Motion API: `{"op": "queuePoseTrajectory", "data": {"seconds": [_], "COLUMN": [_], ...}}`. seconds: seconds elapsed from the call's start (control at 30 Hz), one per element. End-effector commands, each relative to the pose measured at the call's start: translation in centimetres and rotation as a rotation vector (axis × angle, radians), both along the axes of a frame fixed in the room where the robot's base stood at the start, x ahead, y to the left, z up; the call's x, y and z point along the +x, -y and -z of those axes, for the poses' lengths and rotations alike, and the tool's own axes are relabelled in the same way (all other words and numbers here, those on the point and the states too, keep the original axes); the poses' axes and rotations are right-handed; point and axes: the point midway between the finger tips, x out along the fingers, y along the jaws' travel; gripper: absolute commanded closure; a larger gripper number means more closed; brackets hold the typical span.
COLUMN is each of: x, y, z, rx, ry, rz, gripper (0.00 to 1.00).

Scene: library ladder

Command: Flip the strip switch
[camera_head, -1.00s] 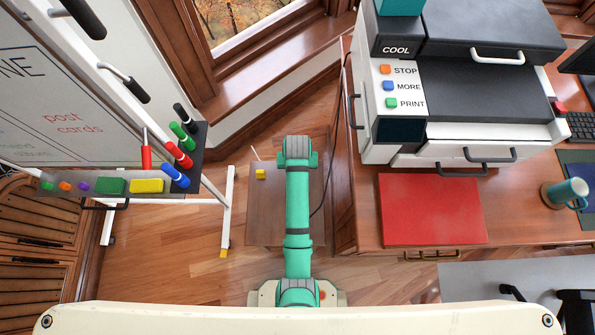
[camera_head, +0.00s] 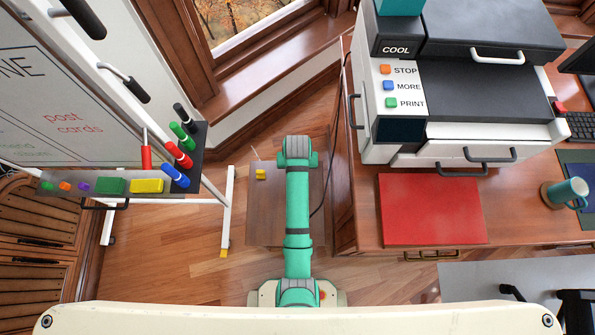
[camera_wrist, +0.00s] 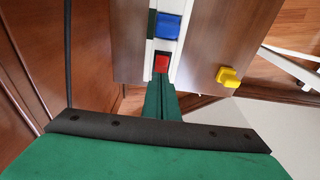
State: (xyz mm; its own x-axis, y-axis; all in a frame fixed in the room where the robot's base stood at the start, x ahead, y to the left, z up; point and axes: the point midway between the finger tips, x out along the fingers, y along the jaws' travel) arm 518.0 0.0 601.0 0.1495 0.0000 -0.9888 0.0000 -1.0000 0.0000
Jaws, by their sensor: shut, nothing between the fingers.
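A white strip (camera_wrist: 179,48) lies on a brown wooden top in the wrist view. It carries a red switch (camera_wrist: 162,63) near its lower end and a blue block (camera_wrist: 168,25) above that. My gripper (camera_wrist: 160,84) is shut and empty, its dark green fingertips just below the red switch. I cannot tell whether they touch it. In the head view my arm covers the strip and the gripper.
A yellow piece (camera_wrist: 229,76) sits on the same low wooden surface (camera_head: 262,215). A wooden desk (camera_head: 345,205) with a printer (camera_head: 465,155) stands to the right. A whiteboard stand (camera_head: 229,205) is at the left.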

Motion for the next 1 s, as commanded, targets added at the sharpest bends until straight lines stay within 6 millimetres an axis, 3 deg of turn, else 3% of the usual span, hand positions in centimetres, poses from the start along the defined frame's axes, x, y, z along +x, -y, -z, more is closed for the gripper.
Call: {"op": "queuePoseTrajectory", "data": {"seconds": [1.0], "x": [0.0], "y": [0.0], "z": [1.2], "rx": [0.0], "ry": [-0.001], "rz": [0.001], "gripper": [1.0]}}
